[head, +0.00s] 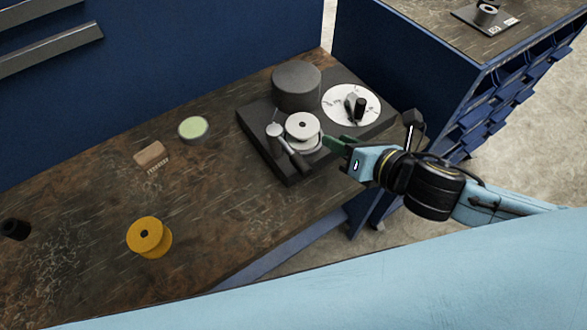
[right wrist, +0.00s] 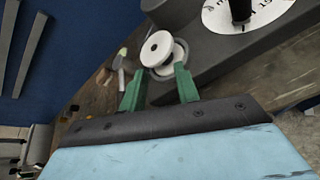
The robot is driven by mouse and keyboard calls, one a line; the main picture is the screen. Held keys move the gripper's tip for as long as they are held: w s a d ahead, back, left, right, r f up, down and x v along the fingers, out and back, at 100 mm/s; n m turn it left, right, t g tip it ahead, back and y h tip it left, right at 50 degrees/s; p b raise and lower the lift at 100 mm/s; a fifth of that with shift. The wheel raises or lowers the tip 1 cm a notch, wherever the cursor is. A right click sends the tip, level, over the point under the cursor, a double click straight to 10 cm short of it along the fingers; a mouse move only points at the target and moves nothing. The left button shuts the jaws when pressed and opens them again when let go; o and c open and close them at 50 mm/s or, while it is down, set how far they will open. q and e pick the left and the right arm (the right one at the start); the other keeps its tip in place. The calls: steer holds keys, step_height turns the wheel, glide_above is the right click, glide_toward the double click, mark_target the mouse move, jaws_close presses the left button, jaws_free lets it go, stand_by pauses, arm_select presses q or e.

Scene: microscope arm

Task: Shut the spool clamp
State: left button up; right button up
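The spool clamp is a dark base (head: 273,160) on the wooden bench. A white spool (head: 302,126) stands upright on it, and shows in the right wrist view (right wrist: 157,49). A grey lever (head: 288,147) with a round knob lies left of the spool; its pale end shows in the wrist view (right wrist: 122,62). I cannot tell whether the lever touches the spool. My right gripper (head: 338,148) is just right of the spool. In the wrist view its green fingers (right wrist: 160,80) are apart with nothing between them, and the spool is just beyond the tips. My left gripper is not in view.
A dark cylinder (head: 297,86) and a white marked dial (head: 351,105) with a black knob sit on the same base. A yellow spool (head: 149,237), a brush (head: 150,155) and a green-topped round dish (head: 193,128) lie on the bench (head: 90,190). A blue cabinet (head: 400,60) stands behind right.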

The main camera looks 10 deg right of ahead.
steer(key=s+f+m+h, duration=0.1)
steer(key=m, duration=0.3)
steer(key=f+m+g+h, duration=0.1)
steer(key=m, duration=0.4)
steer(key=s+d+f+m+h, duration=0.1)
steer(key=m, duration=0.4)
steer(key=shift+s+f+g+h, duration=0.1)
steer(key=shift+s+g+h, duration=0.2)
steer(key=shift+s+h, duration=0.1)
jaws_close()
steer(key=s+d+f+m+g+h, duration=0.15)
steer(key=s+f+m, duration=0.4)
steer(key=f, duration=0.55)
steer(key=s+d+f+m+g, duration=0.2)
steer(key=s+f+m+g, duration=0.3)
steer(key=f, duration=0.7)
steer(key=s+d+f+m+g, duration=0.1)
steer(key=s+f+m, duration=0.2)
steer(key=f+m, duration=0.55)
steer(key=s+d+f+g, duration=0.1)
steer(key=s+f+g, duration=0.1)
steer(key=s+f, duration=1.3)
steer(key=shift+s, duration=1.25)
steer(key=shift+d, duration=0.1)
